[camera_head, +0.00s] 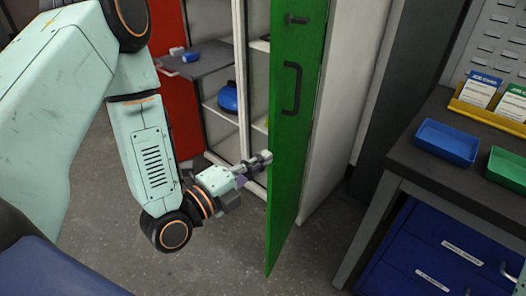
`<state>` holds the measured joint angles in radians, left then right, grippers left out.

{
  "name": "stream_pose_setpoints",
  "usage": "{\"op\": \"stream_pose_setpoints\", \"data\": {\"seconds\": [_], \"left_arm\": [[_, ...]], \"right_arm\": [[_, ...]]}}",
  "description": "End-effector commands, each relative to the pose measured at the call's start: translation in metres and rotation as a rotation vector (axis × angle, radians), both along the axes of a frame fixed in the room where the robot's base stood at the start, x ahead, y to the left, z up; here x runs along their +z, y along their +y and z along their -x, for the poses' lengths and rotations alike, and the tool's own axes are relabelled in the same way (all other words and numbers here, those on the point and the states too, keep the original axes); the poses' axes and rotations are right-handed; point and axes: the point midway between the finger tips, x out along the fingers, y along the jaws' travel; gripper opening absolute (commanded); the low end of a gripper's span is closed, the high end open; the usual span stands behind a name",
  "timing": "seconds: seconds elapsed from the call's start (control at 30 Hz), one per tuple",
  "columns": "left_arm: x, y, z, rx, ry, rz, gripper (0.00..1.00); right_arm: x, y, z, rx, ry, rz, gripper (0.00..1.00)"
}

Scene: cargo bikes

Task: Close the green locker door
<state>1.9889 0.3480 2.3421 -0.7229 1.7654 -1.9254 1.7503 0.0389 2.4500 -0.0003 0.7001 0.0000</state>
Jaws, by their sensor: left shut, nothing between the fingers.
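The green locker door (288,150) stands open, swung out towards me and seen at a steep angle. It has a dark handle (292,89) and a small dark latch (297,20) near its top. My left gripper (267,157) is shut and empty. Its tips are at the door's left edge in the picture, in front of the locker opening; I cannot tell whether they touch the door. My right gripper is not in view.
Inside the locker, a blue round object (228,97) sits on a shelf. A red door (174,85) is open at left. A workbench (445,175) with a blue bin (446,141), a green bin (508,167) and blue drawers (440,245) stands at right. Grey floor lies clear below the door.

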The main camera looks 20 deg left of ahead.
Motion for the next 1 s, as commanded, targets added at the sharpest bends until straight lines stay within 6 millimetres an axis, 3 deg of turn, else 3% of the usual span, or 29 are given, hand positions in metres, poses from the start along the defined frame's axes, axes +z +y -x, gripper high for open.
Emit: {"op": "stream_pose_setpoints", "data": {"seconds": [0.7, 1.0], "left_arm": [[0.0, -0.04, -0.08, -0.005, -0.001, 0.0, 0.0], [0.0, -0.018, -0.082, 0.003, 0.002, 0.006, 0.0]], "right_arm": [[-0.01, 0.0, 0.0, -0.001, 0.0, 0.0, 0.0], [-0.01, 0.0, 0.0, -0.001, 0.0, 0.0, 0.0]]}}
